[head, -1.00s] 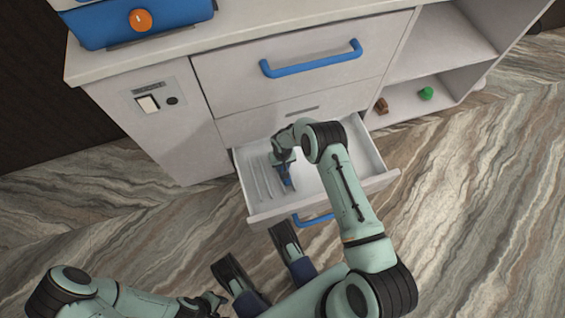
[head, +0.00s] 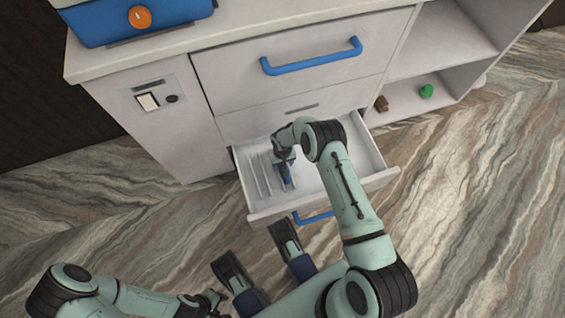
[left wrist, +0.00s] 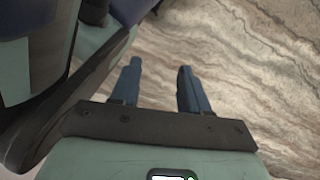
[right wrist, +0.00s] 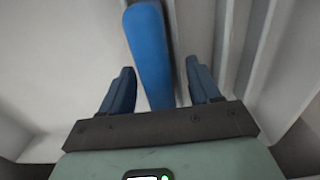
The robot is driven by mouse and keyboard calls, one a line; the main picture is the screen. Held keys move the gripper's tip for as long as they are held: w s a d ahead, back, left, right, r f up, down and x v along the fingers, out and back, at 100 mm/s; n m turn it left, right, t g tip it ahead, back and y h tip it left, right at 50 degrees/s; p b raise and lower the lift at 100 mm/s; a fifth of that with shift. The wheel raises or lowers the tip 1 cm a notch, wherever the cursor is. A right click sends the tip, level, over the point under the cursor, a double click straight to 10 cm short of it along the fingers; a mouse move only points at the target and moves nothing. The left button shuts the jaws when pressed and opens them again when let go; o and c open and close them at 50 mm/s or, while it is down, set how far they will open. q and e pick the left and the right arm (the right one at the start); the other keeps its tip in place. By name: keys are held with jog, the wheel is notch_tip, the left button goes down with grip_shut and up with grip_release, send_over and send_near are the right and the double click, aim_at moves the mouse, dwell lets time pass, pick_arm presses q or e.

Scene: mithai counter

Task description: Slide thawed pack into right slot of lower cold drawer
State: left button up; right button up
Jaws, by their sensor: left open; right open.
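The lower cold drawer (head: 262,214) is pulled open, with thin upright dividers (head: 254,180) in its left part. My right gripper (head: 287,180) is down inside the drawer, just right of the dividers. In the right wrist view a long blue pack (right wrist: 150,55) lies between the open fingers of this gripper (right wrist: 158,95), with visible gaps on both sides. A divider runs close along the pack's right side there. The pack's lower end and exact seating are hidden. My left gripper (head: 214,300) is open and empty over the floor, also in the left wrist view (left wrist: 155,88).
The closed upper drawer with a blue handle (head: 312,58) is above the open one. A blue box with an orange knob (head: 140,19) sits on the counter. Small brown (head: 381,104) and green (head: 426,91) objects lie on the right shelf. The drawer's right part is empty.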

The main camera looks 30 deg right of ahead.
pick_arm(q)
jog(key=w+d+r+t+p, duration=0.1)
jog(key=w+r+t+p, duration=0.2)
jog(key=w, duration=0.5)
notch_tip(320, 180, up, 2)
jog(key=shift+r+m+p, duration=0.1)
jog(key=shift+m+p, duration=0.2)
jog(key=shift+p, duration=0.35)
pick_arm(e)
notch_tip(320, 180, up, 14)
jog(key=shift+f, duration=0.25)
pick_arm(q)
jog(key=shift+w, duration=0.1)
